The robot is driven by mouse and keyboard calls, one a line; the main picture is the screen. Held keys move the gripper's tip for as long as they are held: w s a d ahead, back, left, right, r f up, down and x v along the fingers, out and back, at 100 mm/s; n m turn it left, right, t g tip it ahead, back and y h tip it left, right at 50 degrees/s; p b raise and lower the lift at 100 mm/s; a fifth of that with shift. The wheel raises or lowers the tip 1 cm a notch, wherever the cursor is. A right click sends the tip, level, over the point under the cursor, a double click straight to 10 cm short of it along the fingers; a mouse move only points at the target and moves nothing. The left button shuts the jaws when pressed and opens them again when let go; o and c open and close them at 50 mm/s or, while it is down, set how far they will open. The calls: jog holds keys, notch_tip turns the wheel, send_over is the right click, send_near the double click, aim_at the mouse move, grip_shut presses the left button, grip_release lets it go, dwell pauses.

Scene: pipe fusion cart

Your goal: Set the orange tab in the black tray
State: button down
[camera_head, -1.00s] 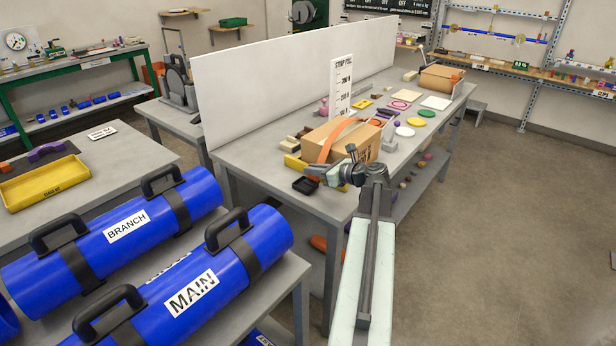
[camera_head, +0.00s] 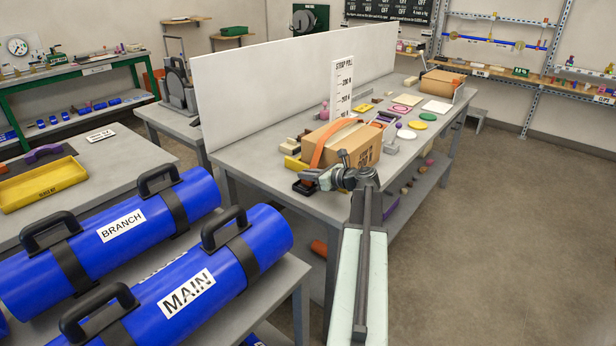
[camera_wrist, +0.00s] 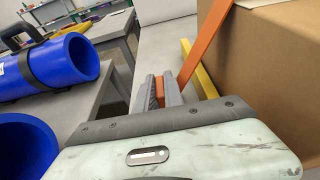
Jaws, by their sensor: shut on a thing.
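My gripper (camera_head: 305,180) is over the front left corner of the middle bench, shut on a small orange piece, the orange tab (camera_wrist: 158,88), between its two grey fingers in the wrist view. The black tray (camera_head: 300,190) lies on the bench right at my fingertips in the head view and is partly hidden by them. I cannot tell whether the tab touches the tray. The tray cannot be made out in the wrist view. A long orange strip (camera_head: 325,143) rises behind my gripper, also in the wrist view (camera_wrist: 204,45); I cannot tell whether it joins the tab.
A cardboard box (camera_head: 365,147) stands just right of my gripper. A yellow block (camera_wrist: 198,70) lies between fingers and box. Blue pipes (camera_head: 180,290) with black handles lie on the near left table. A white panel (camera_head: 290,85) stands behind the bench.

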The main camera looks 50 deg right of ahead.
jog(key=c, duration=1.5)
grip_release()
jog(key=shift+o, duration=0.2)
jog(key=shift+s+r+p, duration=0.25)
jog(key=shift+r+p, duration=0.05)
jog(key=shift+p, duration=0.15)
jog(key=p+v, duration=0.3)
jog(key=v, duration=0.7)
jog(key=shift+s+r, duration=0.15)
jog(key=shift+s, duration=0.2)
jog(key=shift+s+d, duration=0.1)
jog(key=shift+s, duration=0.3)
